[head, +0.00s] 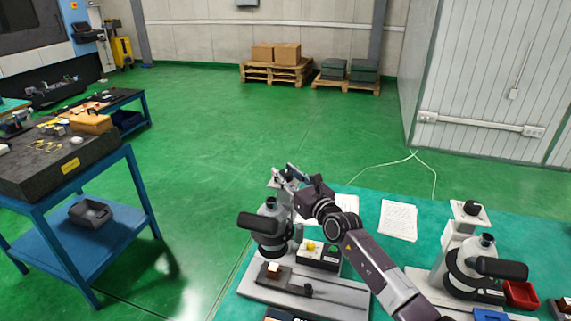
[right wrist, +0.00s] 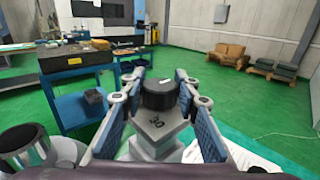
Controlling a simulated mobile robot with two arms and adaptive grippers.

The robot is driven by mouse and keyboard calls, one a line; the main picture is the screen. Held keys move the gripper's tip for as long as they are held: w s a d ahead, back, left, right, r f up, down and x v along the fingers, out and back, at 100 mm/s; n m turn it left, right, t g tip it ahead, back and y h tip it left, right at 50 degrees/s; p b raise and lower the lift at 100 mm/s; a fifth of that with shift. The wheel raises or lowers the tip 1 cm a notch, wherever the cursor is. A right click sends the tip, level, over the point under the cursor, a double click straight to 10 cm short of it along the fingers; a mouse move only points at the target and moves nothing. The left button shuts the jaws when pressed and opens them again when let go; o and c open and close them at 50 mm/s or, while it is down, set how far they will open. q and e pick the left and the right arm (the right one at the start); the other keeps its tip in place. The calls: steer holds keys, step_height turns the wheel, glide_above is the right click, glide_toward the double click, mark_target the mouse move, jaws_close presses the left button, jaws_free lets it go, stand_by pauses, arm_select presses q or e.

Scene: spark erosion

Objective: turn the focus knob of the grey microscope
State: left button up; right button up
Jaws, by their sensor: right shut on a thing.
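The grey microscope (head: 272,226) under my right gripper stands at the left end of the green-topped table, with a dark eyepiece tube pointing left. Its black round focus knob (right wrist: 159,95) sits on top of the pale column (right wrist: 158,130), with a small white mark on its top. My right gripper (head: 291,176) reaches over the column top and is shut on the knob. In the right wrist view the blue-padded fingers of the right gripper (right wrist: 159,86) stand on both sides of the knob. In the head view the fingers largely hide the knob. My left gripper is not in view.
A second, similar microscope (head: 470,262) with a black top knob stands to the right, near a red bin (head: 521,294). Paper sheets (head: 398,220) lie between them. A blue cart (head: 90,215) stands at the left across open green floor.

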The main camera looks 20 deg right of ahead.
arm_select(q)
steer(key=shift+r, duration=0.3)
arm_select(e)
steer(key=shift+r, duration=0.35)
steer(key=o, duration=1.1)
steer(key=shift+f, duration=0.1)
steer(key=shift+o, duration=0.3)
steer(key=shift+f, duration=0.15)
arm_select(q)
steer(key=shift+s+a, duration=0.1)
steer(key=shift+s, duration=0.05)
arm_select(e)
steer(key=shift+s+d+f, duration=0.1)
steer(key=shift+s+f, duration=0.05)
steer(key=shift+s, duration=0.45)
steer(key=v, duration=1)
steer(key=shift+s, duration=0.4)
